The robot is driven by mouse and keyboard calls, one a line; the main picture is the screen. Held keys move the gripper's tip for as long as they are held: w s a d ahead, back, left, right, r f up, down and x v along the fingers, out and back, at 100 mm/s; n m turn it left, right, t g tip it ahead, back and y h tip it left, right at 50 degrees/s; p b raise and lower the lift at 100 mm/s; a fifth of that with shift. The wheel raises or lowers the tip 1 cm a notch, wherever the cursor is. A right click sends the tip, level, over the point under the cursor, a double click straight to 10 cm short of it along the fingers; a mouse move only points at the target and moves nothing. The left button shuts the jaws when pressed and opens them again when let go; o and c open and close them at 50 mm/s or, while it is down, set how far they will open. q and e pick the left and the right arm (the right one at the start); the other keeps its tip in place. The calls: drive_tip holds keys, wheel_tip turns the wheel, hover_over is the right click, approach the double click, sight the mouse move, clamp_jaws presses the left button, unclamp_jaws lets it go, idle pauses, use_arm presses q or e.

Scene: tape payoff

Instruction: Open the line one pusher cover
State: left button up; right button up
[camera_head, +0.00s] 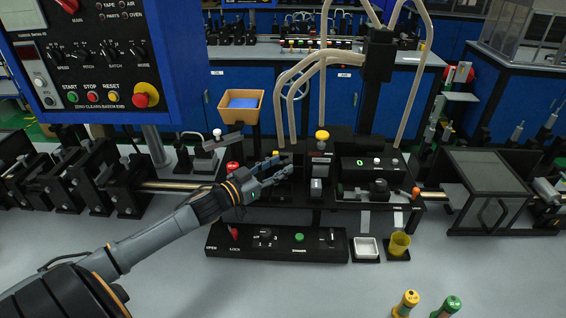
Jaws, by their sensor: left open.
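My left arm reaches in from the lower left, and its gripper (282,167) is open over the left part of the black machine (345,150) in the middle of the bench. No object shows between its fingers. The gripper and wrist hide part of the machine behind them. A red knob (232,166) shows just left of the wrist, and a yellow knob (322,135) stands right of the fingers. I cannot tell which part is the line one pusher cover, or whether the fingers touch anything. My right gripper is not in view.
A black control strip (277,245) with OPEN and LOCK labels lies in front. A clear-topped box (485,185) is at right. The front bench is mostly clear.

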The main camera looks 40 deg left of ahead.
use_arm(q)
drive_tip(key=shift+x, duration=1.1)
clamp_jaws()
